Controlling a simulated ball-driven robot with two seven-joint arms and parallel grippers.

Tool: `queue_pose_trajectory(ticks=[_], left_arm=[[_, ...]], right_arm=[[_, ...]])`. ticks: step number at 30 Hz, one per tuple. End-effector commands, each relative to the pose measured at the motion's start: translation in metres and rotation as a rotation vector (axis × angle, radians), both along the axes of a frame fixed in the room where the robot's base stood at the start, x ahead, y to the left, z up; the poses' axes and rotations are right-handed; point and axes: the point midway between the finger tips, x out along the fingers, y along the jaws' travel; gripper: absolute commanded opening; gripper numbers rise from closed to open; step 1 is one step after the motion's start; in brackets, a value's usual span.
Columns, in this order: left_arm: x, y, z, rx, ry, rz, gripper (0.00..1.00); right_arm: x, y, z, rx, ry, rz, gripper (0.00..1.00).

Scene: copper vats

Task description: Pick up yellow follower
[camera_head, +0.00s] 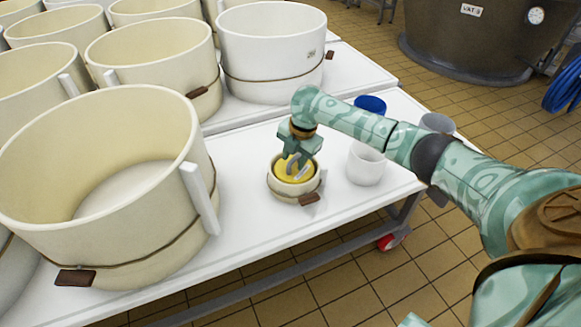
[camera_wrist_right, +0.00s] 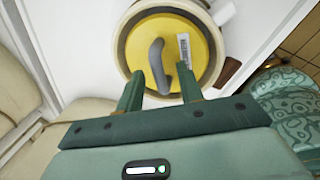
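The yellow follower (camera_head: 286,167) is a round yellow disc with a grey curved handle and a label. It lies inside a small cream mould (camera_head: 283,190) on the white table, and shows large in the right wrist view (camera_wrist_right: 200,30). My right gripper (camera_head: 296,164) is above the follower, pointing down. In the right wrist view its two fingers (camera_wrist_right: 158,80) are apart, with the grey handle (camera_wrist_right: 157,58) showing between them. I cannot tell whether either finger touches the handle. My left gripper is not in view.
A white cup (camera_head: 366,166), a blue-rimmed container (camera_head: 370,104) and a grey one (camera_head: 437,122) stand right of the mould, near my right arm. Large cream moulds (camera_head: 120,235) crowd the left and back. The white table (camera_head: 245,215) is clear in front.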

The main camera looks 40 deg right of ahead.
Motion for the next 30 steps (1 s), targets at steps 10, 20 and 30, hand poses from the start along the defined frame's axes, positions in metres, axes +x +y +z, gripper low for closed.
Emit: queue_pose_trajectory(ticks=[10,20,30], left_arm=[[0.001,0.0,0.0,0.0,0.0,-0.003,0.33],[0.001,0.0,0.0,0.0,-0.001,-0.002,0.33],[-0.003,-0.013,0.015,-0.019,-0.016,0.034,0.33]], right_arm=[[0.001,0.0,0.001,0.0,-0.003,0.0,0.06],[0.001,0.0,0.001,0.0,-0.003,0.0,0.0],[0.001,0.0,0.042,0.001,-0.011,0.0,0.0]])
